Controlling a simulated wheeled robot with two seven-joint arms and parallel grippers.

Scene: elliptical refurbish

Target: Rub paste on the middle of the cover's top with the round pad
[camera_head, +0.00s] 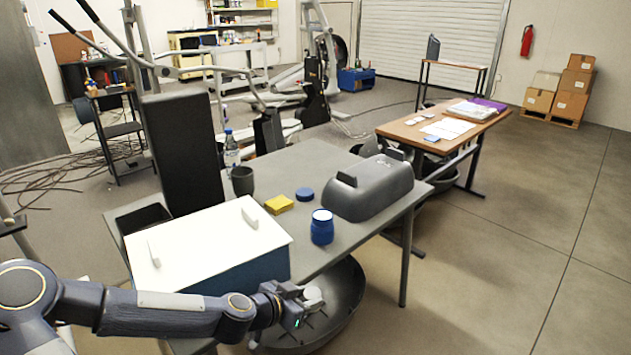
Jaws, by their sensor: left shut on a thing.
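The grey cover (369,187) lies on the grey table (302,166) near its right end, its rounded top up. A blue jar (322,229), likely the paste, stands in front of the cover, with a blue round lid (305,194) lying behind it. My left gripper (304,295) is low at the front, in front of the table's near edge and below the jar, with the dark tub behind it. It is shut on a small white round thing (315,295), which looks like the round pad. My right gripper is out of view.
A white-topped blue box (206,244) fills the table's near left. A yellow sponge (279,204), a dark cup (243,181) and a water bottle (231,152) stand behind it. A tall black panel (183,150) rises at the left. A dark tub (345,310) sits below the table edge.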

